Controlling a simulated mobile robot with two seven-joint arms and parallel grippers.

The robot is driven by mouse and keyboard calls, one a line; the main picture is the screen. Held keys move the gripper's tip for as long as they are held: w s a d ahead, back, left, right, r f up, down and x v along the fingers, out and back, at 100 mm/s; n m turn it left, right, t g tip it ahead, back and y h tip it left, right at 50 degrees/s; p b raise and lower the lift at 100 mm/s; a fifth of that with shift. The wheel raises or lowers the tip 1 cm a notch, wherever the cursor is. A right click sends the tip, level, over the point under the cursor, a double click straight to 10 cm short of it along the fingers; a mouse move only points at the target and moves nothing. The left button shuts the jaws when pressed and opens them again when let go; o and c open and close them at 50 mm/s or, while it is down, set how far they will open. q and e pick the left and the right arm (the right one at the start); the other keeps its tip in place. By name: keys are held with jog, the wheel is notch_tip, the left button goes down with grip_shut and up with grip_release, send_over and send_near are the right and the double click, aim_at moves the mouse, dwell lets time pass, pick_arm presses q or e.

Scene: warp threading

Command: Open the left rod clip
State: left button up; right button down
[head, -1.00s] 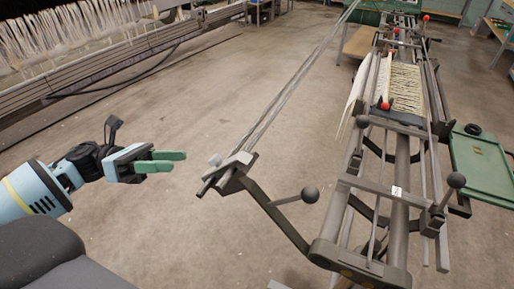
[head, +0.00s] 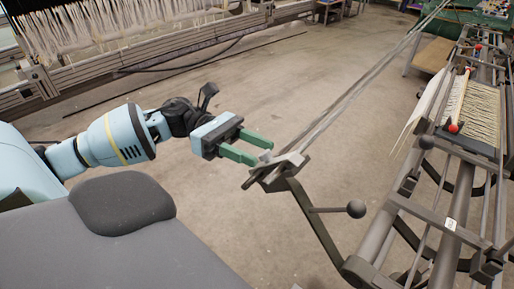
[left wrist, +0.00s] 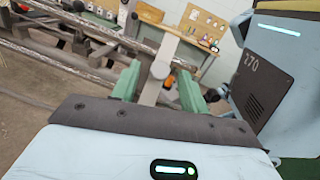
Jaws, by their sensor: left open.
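The left rod clip (head: 283,168) is a dark grey bracket at the near end of long thin rods (head: 345,100). A small pale tab (head: 265,156) stands up at its left side. My left gripper (head: 263,152) is open, with its green fingertips at the tab, one on either side. In the left wrist view a flat light-grey lever (left wrist: 163,60) stands between the open fingers (left wrist: 158,90), with gaps on both sides. I cannot tell whether either finger touches it. My right gripper is not in view.
A dark arm (head: 315,220) carries the clip, and a ball-ended handle (head: 355,208) sticks out beside it. The machine frame (head: 440,215) with pale threads (head: 480,120) stands at right. A loom (head: 140,30) runs along the back left. Open floor lies between.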

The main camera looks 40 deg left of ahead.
pick_arm(q)
jog(key=shift+w+d, duration=0.1)
jog(key=shift+d, duration=0.65)
grip_shut()
